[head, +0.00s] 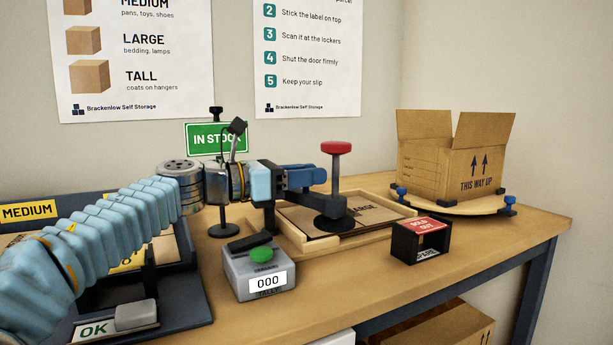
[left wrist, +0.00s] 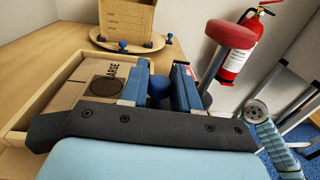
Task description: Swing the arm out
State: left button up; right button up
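My left gripper (head: 327,192) reaches in from the left at a red-topped tool (head: 337,148) with a grey post and a black round foot (head: 335,224). The foot is over a flat brown carton (head: 368,212) marked LARGE in a wooden tray. In the left wrist view, the two blue fingers (left wrist: 160,85) are apart with a blue piece between them. I cannot tell whether they press on it. The red top (left wrist: 230,33) rises to the right of them. My right gripper is out of view.
A counter box (head: 262,272) reading 000 stands in front of my left gripper, and a small black SOLD OUT box (head: 420,240) stands to its right. An open carton (head: 455,165) sits on a round board at the back right. An IN STOCK sign (head: 215,139) stands behind my arm.

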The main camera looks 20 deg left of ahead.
pick_arm(q)
jog(key=shift+o, duration=1.1)
jog(key=shift+s+a+r, duration=0.1)
jog(key=shift+s+r, duration=0.05)
jog(key=shift+r, duration=0.25)
jog(key=shift+o, duration=0.3)
jog(key=shift+f, duration=0.2)
jog(key=v, duration=1.3)
jog(key=shift+s+a, duration=0.25)
jog(key=shift+s, duration=0.05)
